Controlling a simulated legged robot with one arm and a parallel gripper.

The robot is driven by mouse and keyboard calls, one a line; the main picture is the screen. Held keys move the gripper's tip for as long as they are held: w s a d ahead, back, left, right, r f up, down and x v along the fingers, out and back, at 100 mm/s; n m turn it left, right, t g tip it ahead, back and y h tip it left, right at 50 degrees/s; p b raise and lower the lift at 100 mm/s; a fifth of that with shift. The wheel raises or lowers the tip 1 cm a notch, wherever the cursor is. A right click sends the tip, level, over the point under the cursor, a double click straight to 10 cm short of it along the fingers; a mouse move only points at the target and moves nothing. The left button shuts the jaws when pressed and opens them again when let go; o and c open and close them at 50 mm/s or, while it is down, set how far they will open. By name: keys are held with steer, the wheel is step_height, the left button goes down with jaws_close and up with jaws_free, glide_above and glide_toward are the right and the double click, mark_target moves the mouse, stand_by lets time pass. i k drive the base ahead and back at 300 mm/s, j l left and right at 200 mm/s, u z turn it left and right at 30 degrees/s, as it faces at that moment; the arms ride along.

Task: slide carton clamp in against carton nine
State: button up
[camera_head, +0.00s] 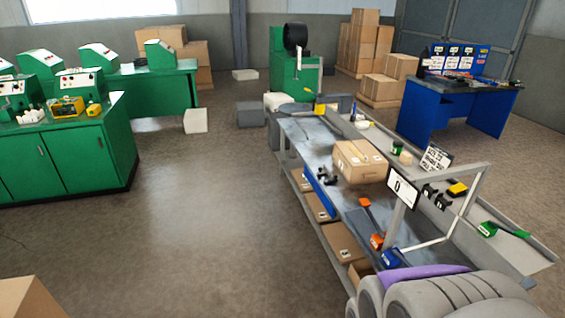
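A brown taped carton (360,162) sits on the long grey workbench (352,205). Several more cartons with small white labels, such as this one (343,241), stand on the bench's lower shelf. The labels are too small to read, so I cannot tell which is carton nine. I cannot pick out the carton clamp for sure. Small black parts (327,176) lie left of the top carton. An orange-handled tool (370,225) and a blue tool (391,258) lie toward the near end. My gripper is not in view.
A white sign (402,188) on a grey frame stands at the bench. Grey rounded forms with a purple strip (425,272) fill the lower right. A green cabinet (70,150) stands left and a blue desk (460,100) back right. The floor (215,210) left of the bench is clear.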

mark_target(324, 171)
steer(key=i+l+z, duration=0.15)
steer(key=i+l, duration=0.45)
steer(key=i+j, duration=0.2)
steer(key=i, duration=0.25)
steer(key=i+j, duration=0.25)
steer(key=i, duration=0.2)
steer(key=i+j, duration=0.2)
steer(key=i, duration=0.25)
steer(key=i+j+z, duration=0.1)
steer(key=i, duration=0.3)
steer(key=i+j, duration=0.35)
steer(key=i+z, duration=0.1)
steer(key=z, duration=0.25)
steer(key=i+j+z, duration=0.15)
steer(key=z, duration=0.25)
steer(key=j+z, duration=0.15)
steer(key=z, duration=0.2)
steer(key=i, duration=0.05)
